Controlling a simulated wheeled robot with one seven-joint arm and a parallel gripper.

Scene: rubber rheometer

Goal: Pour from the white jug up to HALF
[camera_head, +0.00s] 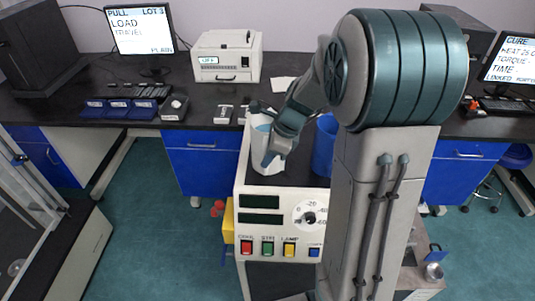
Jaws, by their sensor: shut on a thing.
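The white jug (258,165) is at the back left of the instrument with the dial, looking roughly upright, with a bluish patch near its top. My gripper (270,150) is shut on the jug from its right side. My wrist and fingers hide part of the jug. I cannot tell if its base touches the surface. A blue container (323,150) stands to the right, partly hidden behind my arm. No HALF mark can be made out.
The instrument's front panel (272,228) has displays, a dial and coloured buttons. Behind is a black bench (205,110) with a white machine (227,60), blue bins (118,110) and a monitor (140,30). My arm covers the right middle. Floor is open at the left.

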